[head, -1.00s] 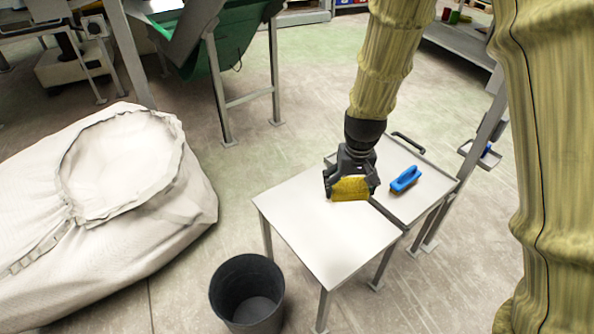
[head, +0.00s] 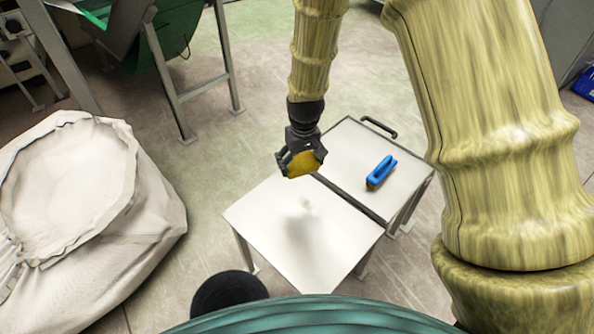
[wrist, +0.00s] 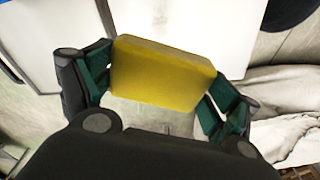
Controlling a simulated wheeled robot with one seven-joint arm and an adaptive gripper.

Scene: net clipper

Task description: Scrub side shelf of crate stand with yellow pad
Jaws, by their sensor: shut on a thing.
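My gripper (head: 301,161) is shut on the yellow pad (head: 305,165). The pad also shows between both fingers in the wrist view (wrist: 163,77). In the head view they are over the far-left edge of the near white shelf (head: 300,238), close to the seam with the other white top. The pad looks raised above the surface; the exact gap is hard to tell. A small faint brownish mark and a grey shadow-like patch show on the near shelf. The farther white top (head: 362,150) has a dark handle (head: 379,127) at its far end.
A blue-handled brush (head: 381,171) lies on the farther top. A large pale sack (head: 150,215) stands at the left. A dark bin (head: 229,291) is on the floor by the shelf's near-left corner. The near shelf is otherwise clear.

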